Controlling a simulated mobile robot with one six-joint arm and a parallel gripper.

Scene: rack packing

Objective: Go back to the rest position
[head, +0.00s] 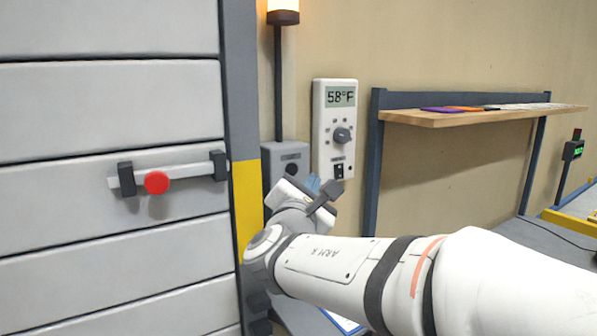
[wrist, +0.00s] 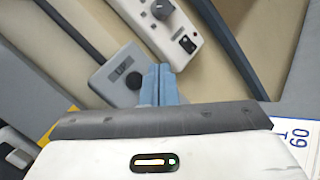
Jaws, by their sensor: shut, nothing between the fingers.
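My gripper (wrist: 158,82) shows in the wrist view with its two blue fingers side by side and closed, holding nothing. In the head view my gripper (head: 313,183) is at the end of my arm, in front of the wall and just below the thermostat panel (head: 319,130). The panel reads 58°F and has a round knob and a small switch below it. In the wrist view, the panel (wrist: 152,18) is beyond the fingertips, apart from them. A grey box (wrist: 118,70) with a dark dial is just left of the fingers there.
A grey panelled door (head: 90,240) with a latch bar and red knob (head: 157,182) stands at left, beside a grey and yellow post (head: 248,210). A lamp (head: 283,12) rises on a pole. A wooden shelf (head: 470,117) with flat coloured items is at right.

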